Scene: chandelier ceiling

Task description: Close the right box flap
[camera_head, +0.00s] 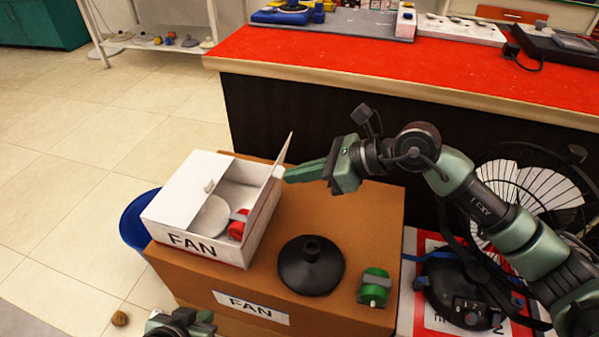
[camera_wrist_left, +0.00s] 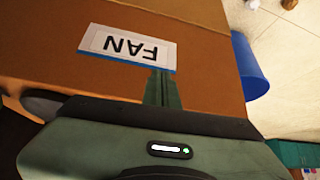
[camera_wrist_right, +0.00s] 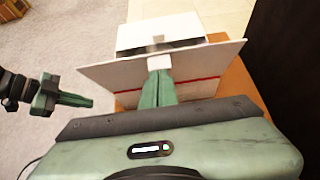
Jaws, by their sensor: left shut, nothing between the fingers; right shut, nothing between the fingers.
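The white box (camera_head: 165,212) with a FAN label stands on a large brown cardboard box. Its left flap (camera_head: 195,184) lies flat over the left part. Its right flap (camera_head: 285,152) stands up, leaning slightly outward, and leaves the right part open with a red item (camera_head: 238,224) inside. My right gripper (camera_head: 287,176) is shut and empty at the flap's outer side. In the right wrist view its fingertips (camera_wrist_right: 158,75) meet the flap (camera_wrist_right: 205,62) at its white tab; contact looks likely. My left gripper (camera_wrist_left: 162,80) is shut and empty before the brown box's FAN label, low in the head view.
The brown box (camera_head: 345,225) also carries a black cone-shaped base (camera_head: 311,266) and a green-and-white part (camera_head: 375,287). A blue bin (camera_head: 137,222) stands left of it. A red-topped counter (camera_head: 400,75) lies behind, and a fan (camera_head: 530,195) stands at right.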

